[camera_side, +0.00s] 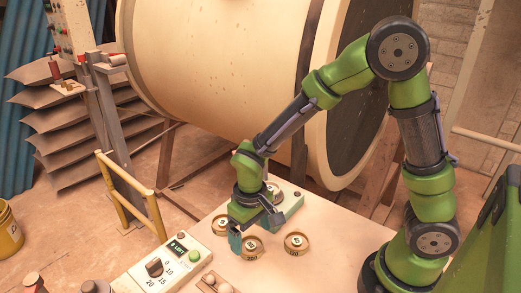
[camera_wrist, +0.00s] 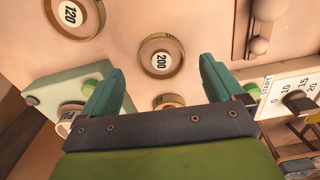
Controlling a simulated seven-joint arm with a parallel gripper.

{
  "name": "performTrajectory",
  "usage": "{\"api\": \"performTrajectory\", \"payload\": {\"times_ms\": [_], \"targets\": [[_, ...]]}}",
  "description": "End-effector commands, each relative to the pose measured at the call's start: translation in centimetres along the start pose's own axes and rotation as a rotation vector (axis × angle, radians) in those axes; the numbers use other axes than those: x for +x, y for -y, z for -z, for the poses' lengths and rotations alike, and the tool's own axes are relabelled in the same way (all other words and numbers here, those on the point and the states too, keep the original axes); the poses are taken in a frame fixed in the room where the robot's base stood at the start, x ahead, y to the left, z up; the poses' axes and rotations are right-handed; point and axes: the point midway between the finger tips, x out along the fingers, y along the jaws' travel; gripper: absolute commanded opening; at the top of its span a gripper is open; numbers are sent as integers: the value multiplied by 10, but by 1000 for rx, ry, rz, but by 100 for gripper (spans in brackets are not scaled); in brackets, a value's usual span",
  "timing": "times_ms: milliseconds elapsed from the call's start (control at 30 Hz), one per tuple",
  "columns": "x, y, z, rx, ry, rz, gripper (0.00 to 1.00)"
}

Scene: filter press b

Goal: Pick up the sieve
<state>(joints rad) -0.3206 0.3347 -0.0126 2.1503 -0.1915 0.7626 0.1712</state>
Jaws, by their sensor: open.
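Several round brass sieves with numbered discs lie on the table. In the wrist view, the sieve marked 200 (camera_wrist: 143,58) lies ahead of the gap between my fingers, and the sieve marked 120 (camera_wrist: 96,14) is at the upper left. Another sieve (camera_wrist: 168,99) sits close to my gripper between the fingers, partly hidden by the gripper's edge. In the side view, one sieve (camera_side: 252,246) is beside my fingers and another sieve (camera_side: 295,242) lies to the right. My gripper (camera_side: 250,227) is open and empty, low over the table; its teal fingers show in the wrist view (camera_wrist: 163,71).
A control box (camera_side: 165,264) with a dial and green button stands at the table's front left. A pale green device (camera_side: 290,204) is behind my gripper, with a round part on it. A wooden holder (camera_side: 216,284) is at the front. Bare table lies right of the sieves.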

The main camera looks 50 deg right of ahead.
Motion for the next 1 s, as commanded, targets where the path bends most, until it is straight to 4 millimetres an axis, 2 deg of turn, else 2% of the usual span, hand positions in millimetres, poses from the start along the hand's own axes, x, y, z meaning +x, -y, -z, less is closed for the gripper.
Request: {"api": "performTrajectory", "payload": {"times_ms": [100,200,500,567,900,933,1000], "targets": [[21,2,0,0,6,-2,94],[32,2,1,0,4,-2,94],[37,2,1,0,1,0,94],[37,2,1,0,1,0,87],[36,2,1,0,1,0,35],[36,2,1,0,0,0,31],[36,2,2,0,0,0,31]]}}
